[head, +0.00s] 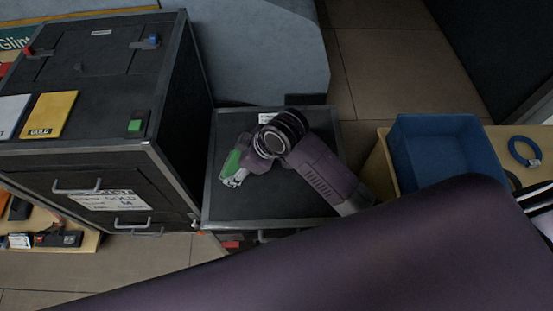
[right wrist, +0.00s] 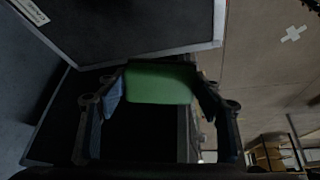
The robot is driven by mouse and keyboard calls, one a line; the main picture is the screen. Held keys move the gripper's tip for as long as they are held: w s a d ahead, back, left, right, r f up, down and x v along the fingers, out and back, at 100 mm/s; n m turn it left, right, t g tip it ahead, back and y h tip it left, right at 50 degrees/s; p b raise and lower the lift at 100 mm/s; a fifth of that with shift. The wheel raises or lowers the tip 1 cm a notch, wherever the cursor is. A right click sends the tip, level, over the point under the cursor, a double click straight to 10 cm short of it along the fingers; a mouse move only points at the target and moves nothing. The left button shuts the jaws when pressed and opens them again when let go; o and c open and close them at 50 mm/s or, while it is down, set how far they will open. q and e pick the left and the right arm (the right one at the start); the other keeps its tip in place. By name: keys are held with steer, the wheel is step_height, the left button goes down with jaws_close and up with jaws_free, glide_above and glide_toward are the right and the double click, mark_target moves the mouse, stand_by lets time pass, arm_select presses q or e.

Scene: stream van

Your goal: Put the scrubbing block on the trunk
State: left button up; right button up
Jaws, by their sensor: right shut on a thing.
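My right gripper (head: 236,172) is shut on the green scrubbing block (head: 231,162), near the left side of the low black trunk (head: 300,119) in the head view. In the right wrist view the block (right wrist: 160,84) sits between the two fingers of the gripper (right wrist: 160,100). The low trunk has a flat dark top with metal edges; my arm covers part of it. I cannot tell whether the block touches the top. My left gripper is not in view.
A taller black case (head: 105,75) stands at the left, with a gold card (head: 48,114), a green-topped block (head: 136,124) and small red and blue items on it. A blue bin (head: 445,150) and a blue ring (head: 524,151) are on a wooden surface at the right.

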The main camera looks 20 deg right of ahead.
steer(key=w+d+n+g+h+p, duration=0.1)
steer(key=w+d+n+g+h, duration=0.15)
steer(key=d, duration=0.55)
step_height(320, 180, up, 4)
steer(key=n+g+h+p, duration=0.1)
steer(key=g+h, duration=0.1)
glide_above(287, 177)
steer(key=shift+t, duration=0.25)
step_height(287, 177, down, 16)
steer(key=shift+w+r, duration=0.1)
steer(key=shift+w, duration=0.05)
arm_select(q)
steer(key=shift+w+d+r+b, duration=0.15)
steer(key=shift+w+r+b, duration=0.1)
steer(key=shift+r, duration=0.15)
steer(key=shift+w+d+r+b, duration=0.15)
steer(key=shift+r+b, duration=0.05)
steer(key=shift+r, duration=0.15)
arm_select(e)
steer(key=shift+f, duration=2)
steer(key=o, duration=1.2)
